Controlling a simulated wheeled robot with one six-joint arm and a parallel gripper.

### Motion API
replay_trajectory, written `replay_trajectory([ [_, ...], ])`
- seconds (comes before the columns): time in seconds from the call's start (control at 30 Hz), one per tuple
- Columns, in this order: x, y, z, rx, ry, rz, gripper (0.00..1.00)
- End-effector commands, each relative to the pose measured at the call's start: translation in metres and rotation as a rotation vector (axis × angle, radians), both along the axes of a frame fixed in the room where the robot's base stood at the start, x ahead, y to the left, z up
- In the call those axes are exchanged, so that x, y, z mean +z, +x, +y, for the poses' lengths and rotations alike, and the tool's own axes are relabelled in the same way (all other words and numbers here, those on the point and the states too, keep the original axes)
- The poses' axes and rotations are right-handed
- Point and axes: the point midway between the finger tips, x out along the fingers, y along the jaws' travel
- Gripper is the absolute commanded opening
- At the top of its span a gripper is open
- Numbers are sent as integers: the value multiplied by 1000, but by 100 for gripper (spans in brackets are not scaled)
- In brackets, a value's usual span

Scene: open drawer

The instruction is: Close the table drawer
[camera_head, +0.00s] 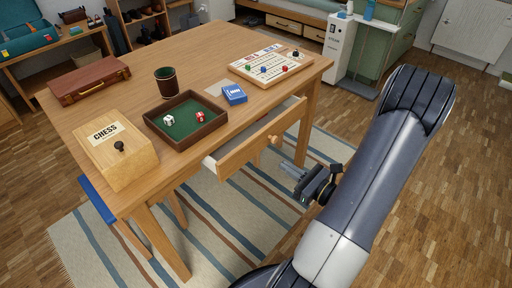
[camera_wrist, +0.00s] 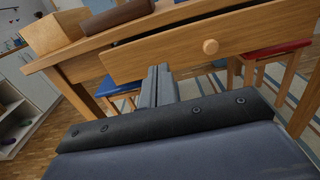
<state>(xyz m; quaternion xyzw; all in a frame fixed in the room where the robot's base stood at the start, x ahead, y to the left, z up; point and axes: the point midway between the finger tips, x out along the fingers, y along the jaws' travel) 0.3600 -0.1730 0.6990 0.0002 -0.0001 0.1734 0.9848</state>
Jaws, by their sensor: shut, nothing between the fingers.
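The wooden table (camera_head: 150,63) has its drawer (camera_head: 262,141) pulled partly out on the side facing my arm. The drawer front carries a round wooden knob (camera_head: 274,139), and the knob also shows in the wrist view (camera_wrist: 210,47). The drawer's open top shows a light inside edge between the front and the tabletop. My gripper (camera_head: 288,168) is below and just in front of the drawer front, near the knob. In the wrist view my gripper's fingers (camera_wrist: 160,72) are together and empty, pointing at the lower part of the drawer front, left of the knob. Contact with the drawer cannot be told.
On the tabletop are a chess box (camera_head: 127,165), a dice tray (camera_head: 152,128), a dark cup (camera_head: 167,82), a blue card box (camera_head: 234,94), a board game (camera_head: 257,66) and a brown case (camera_head: 88,80). A striped rug (camera_head: 228,228) lies below. Floor at right is clear.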

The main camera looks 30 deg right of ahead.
Motion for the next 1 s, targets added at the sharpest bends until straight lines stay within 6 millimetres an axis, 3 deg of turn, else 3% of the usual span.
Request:
replay_trajectory([
  [0.6,0,84,31,4,-2,-1,0],
  [0.8,0,102,37,2,-2,-2,0],
  [1.0,0,108,39,-1,-1,0,0],
])
